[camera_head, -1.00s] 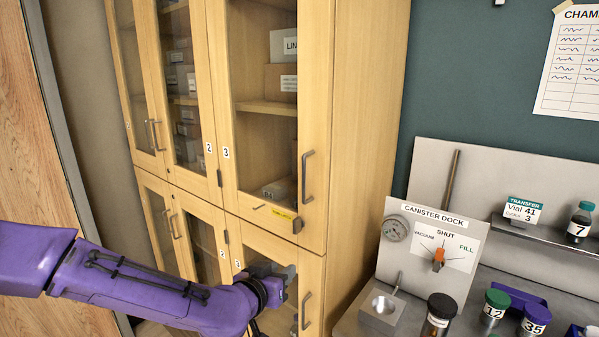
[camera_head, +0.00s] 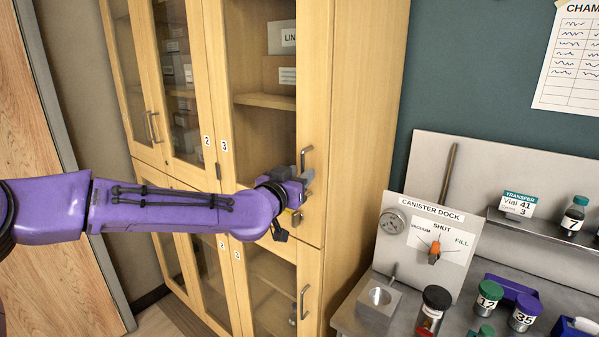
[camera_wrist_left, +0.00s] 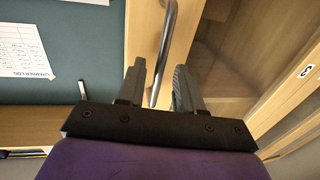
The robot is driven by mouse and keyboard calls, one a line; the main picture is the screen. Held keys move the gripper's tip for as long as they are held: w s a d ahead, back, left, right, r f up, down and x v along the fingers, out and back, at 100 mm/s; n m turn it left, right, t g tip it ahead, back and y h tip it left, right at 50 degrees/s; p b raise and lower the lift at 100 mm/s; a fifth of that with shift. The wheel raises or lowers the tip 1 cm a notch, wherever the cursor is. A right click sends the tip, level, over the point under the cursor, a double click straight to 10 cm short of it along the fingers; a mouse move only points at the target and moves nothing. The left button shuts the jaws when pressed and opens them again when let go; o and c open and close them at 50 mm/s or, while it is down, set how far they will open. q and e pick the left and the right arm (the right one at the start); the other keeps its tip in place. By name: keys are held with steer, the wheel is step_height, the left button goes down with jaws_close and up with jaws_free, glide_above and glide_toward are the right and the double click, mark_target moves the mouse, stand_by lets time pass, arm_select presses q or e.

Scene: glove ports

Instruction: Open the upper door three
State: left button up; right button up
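The upper door three (camera_head: 313,120) is shut, a wood-framed glass door with the number 3 on its left stile. Its grey bar handle (camera_head: 304,158) stands upright on the right stile; its lower part is hidden behind my left gripper in the head view. My left gripper (camera_head: 307,178) is at the handle. In the left wrist view its two fingers (camera_wrist_left: 160,85) are apart, with the handle (camera_wrist_left: 164,50) running down between them. I cannot see either finger touching the handle. My right gripper is not in view.
The lower door three, with its own handle (camera_head: 304,302), is shut below. A canister dock (camera_head: 428,240) with a dial and gauge stands to the right, with several lidded canisters (camera_head: 488,297) in front. Boxes sit inside behind the glass.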

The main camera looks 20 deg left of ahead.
arm_select(q)
steer(key=shift+d, duration=0.15)
steer(key=shift+c, duration=0.4)
jaws_close()
stand_by(1.0)
